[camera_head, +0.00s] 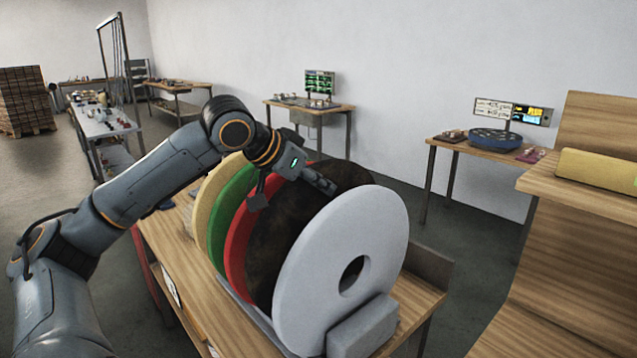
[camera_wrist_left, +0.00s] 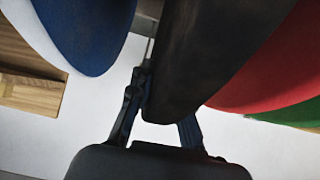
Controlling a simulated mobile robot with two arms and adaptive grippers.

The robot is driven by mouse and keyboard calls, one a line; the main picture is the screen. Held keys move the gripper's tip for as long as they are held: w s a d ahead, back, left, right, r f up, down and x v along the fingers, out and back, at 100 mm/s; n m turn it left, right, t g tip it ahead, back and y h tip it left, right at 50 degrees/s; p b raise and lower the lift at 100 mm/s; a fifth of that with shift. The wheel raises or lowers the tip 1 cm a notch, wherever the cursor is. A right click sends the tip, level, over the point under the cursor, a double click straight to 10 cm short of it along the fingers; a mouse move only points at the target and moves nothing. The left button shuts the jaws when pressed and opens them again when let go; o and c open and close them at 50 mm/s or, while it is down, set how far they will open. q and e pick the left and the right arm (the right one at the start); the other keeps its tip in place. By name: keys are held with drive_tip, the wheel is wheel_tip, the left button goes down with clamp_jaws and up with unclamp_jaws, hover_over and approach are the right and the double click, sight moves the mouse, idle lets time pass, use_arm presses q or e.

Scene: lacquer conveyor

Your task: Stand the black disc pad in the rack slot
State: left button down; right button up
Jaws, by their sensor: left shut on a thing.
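The black disc pad (camera_head: 270,240) is a large dark, brown-mottled disc, upright between the red disc (camera_head: 237,245) and the white disc (camera_head: 330,245). My left gripper (camera_head: 290,190) is at its upper edge, one finger on each side, shut on it. In the left wrist view the black pad (camera_wrist_left: 205,50) runs between the two fingers (camera_wrist_left: 160,120). The grey rack (camera_head: 243,312) is under the discs on a wooden table. The white disc hides much of the pad's lower part, so I cannot tell whether it is seated in a slot. My right gripper is not in view.
The green disc (camera_head: 222,205) and yellow disc (camera_head: 207,195) stand behind the red one. In the left wrist view a blue face (camera_wrist_left: 85,30) is close left of the pad. A wooden bench (camera_head: 570,200) stands at right, with floor between.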

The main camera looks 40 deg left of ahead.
use_arm(q)
drive_tip(key=shift+f, duration=0.35)
drive_tip(key=c, duration=1.2)
unclamp_jaws()
drive_tip(key=shift+o, duration=0.2)
drive_tip(key=shift+s, duration=0.1)
drive_tip(key=v, duration=1.2)
